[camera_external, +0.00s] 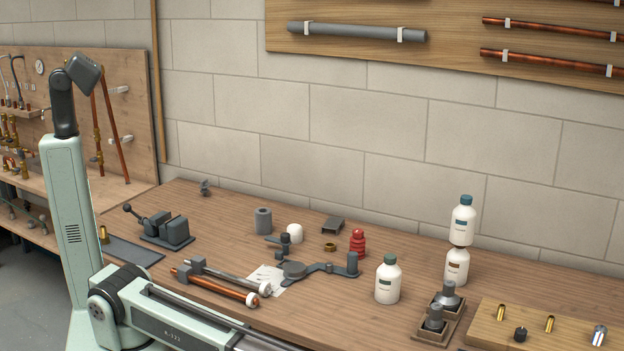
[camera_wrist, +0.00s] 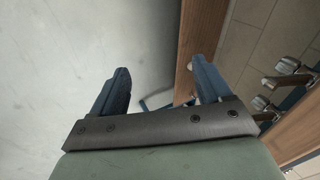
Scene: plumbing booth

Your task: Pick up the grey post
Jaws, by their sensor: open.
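Several grey upright pieces stand on the workbench, and I cannot tell for sure which one is the grey post. A short grey post (camera_external: 352,263) stands at the right end of a flat dark grey arm-shaped piece (camera_external: 322,269). A wider grey cylinder (camera_external: 263,221) stands farther back to the left. Two more grey pieces, one behind (camera_external: 448,296) and one in front (camera_external: 434,318), stand in a small wooden tray (camera_external: 420,334). My gripper (camera_wrist: 160,64) is open in the wrist view, with nothing between its fingers. It is outside the external view. No grey post is recognisable in the wrist view.
White bottles, one low (camera_external: 388,281) and two stacked (camera_external: 461,222), stand near the posts. A red ringed piece (camera_external: 358,242) is close behind the short post. A vise (camera_external: 166,229) and a copper pipe (camera_external: 214,284) lie left. A wooden board (camera_external: 560,332) holds small fittings.

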